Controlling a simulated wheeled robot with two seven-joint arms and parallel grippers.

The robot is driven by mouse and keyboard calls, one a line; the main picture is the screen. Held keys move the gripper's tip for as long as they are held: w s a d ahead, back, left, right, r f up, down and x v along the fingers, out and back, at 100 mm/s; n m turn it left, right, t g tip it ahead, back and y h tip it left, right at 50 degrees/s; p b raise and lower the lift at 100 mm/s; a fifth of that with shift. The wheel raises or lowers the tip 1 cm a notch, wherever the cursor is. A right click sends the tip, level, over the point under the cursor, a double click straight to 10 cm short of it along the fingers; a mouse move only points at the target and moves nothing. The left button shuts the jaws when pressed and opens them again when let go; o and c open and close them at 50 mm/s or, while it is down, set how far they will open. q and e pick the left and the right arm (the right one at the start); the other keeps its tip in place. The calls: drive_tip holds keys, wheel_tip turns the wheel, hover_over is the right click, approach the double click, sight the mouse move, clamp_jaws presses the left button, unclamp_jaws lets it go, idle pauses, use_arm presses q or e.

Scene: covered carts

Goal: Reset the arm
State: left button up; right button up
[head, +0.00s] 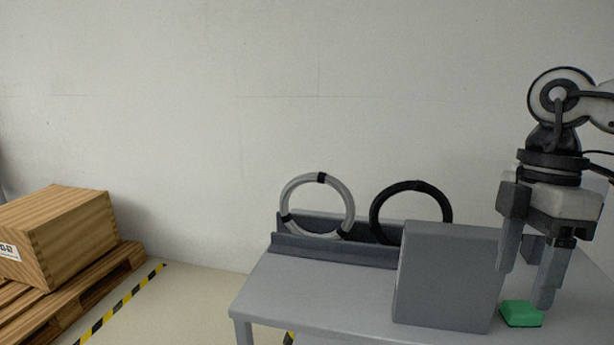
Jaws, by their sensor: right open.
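My right gripper (525,285) hangs at the right side of the head view, fingers pointing down over the grey table. Its two fingers are apart and nothing shows held between them. A green block (520,314) lies on the table just below and beside the fingertips; whether a finger touches it I cannot tell. My left gripper is not in view.
A grey upright box-like cover (447,277) stands on the table (300,300) just left of my right gripper. Behind it, a grey ring (285,205) and a black ring (448,207) stand in a rack (340,250). A wooden crate (75,240) sits on a pallet (125,262) at left.

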drive_tip(key=s+d+f+m+t+y+p, duration=0.1)
drive_tip(key=d+f+m+t+y, duration=0.3)
drive_tip(key=f+t, duration=0.5)
drive_tip(key=s+d+f+m+t+y+p, duration=0.1)
drive_tip(key=s+d+f+m+t+y, duration=0.1)
drive_tip(key=d+f+m+t, duration=0.65)
drive_tip(key=s+a+f+g+h, duration=0.1)
drive_tip(key=s+a+f, duration=0.1)
drive_tip(key=a+f, duration=0.3)
drive_tip(key=s+a+f+m+g+h, duration=0.1)
drive_tip(key=a+f, duration=0.4)
drive_tip(key=a, duration=0.6)
drive_tip(key=s+a+f+m+g+h, duration=0.1)
drive_tip(key=s+a+f+g, duration=0.2)
drive_tip(key=a, duration=0.5)
drive_tip(key=shift+s+f+p, duration=0.3)
drive_tip(key=shift+s+f, duration=0.15)
drive_tip(key=shift+f, duration=0.45)
